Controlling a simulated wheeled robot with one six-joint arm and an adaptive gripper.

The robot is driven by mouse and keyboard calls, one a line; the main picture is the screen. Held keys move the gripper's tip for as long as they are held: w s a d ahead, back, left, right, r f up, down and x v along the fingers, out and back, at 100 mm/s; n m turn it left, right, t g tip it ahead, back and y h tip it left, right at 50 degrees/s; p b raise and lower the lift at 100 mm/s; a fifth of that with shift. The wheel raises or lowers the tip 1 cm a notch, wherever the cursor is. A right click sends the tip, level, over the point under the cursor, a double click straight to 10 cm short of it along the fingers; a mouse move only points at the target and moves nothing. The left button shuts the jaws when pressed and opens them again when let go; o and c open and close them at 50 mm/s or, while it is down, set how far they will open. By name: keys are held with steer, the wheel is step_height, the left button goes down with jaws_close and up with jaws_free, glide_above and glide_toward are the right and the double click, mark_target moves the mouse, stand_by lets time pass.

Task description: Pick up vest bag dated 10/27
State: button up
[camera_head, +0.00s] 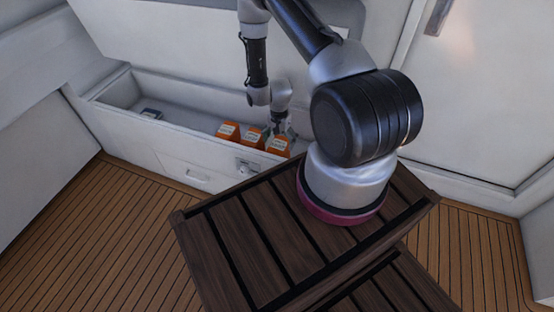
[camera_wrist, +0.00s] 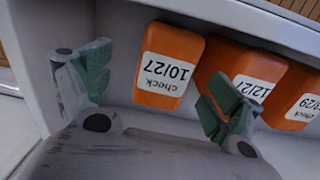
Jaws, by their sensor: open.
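The vest bag dated 10/27 (camera_wrist: 150,97) is orange with a white label reading "check 10/27". In the wrist view it stands ahead of my gripper (camera_wrist: 157,85), between the lines of the two spread fingers. My gripper is open and empty, with no clear contact on the bag. The right finger overlaps the view of the neighbouring orange bag (camera_wrist: 238,66). In the head view my gripper (camera_head: 284,130) is low inside the white locker, by the rightmost orange bag (camera_head: 277,147). Labels there are too small to read.
A third orange bag (camera_wrist: 296,90), its label ending in "/29", stands at the right. The white locker (camera_head: 185,143) has raised walls around the bags. A slatted wooden table (camera_head: 245,245) stands in front.

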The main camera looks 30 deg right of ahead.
steer(key=f, duration=0.6)
steer(key=w+f, duration=0.1)
steer(key=f, duration=0.2)
steer(key=shift+c, duration=0.2)
steer(key=shift+r, duration=0.1)
steer(key=c, duration=1.3)
